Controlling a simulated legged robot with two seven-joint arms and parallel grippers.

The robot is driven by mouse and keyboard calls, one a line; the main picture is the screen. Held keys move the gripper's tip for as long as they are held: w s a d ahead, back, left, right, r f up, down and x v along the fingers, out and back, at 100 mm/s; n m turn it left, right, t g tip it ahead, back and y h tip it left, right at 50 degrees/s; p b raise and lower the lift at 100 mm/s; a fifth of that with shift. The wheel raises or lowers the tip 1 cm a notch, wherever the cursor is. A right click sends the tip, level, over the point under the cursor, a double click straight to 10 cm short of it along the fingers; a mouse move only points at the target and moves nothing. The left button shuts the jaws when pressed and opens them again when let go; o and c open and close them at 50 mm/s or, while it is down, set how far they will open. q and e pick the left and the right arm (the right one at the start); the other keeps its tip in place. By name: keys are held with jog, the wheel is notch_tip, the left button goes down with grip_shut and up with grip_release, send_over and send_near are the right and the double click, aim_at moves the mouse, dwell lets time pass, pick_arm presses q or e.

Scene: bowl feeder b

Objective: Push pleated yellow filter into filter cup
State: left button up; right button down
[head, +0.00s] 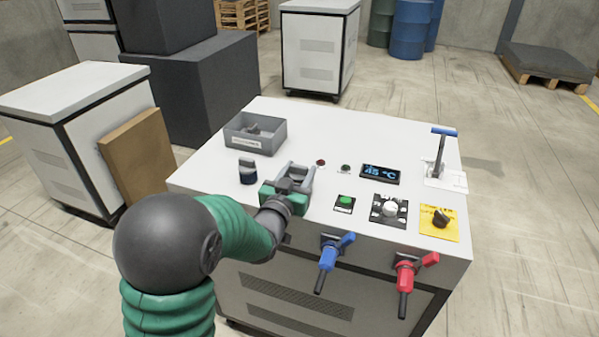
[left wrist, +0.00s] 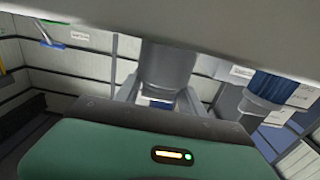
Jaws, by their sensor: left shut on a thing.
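My left gripper (head: 297,174) is over the left part of the white machine top. It is shut on a grey cylindrical part, which shows between the fingers in the left wrist view (left wrist: 168,70); I cannot tell whether it is the filter cup. Left of the gripper stands a small dark round piece with a grey top (head: 248,172). At the right of the left wrist view is a blue ribbed piece (left wrist: 273,86) by a grey cup-like body (left wrist: 258,106). I see no yellow pleated filter. My right gripper is not in view.
A grey bin (head: 255,136) with small parts stands at the back left of the machine top (head: 330,125). Buttons, a display (head: 380,174), knobs and a blue-topped lever (head: 441,150) occupy its right side. Blue (head: 328,257) and red (head: 405,275) valve handles project from the front.

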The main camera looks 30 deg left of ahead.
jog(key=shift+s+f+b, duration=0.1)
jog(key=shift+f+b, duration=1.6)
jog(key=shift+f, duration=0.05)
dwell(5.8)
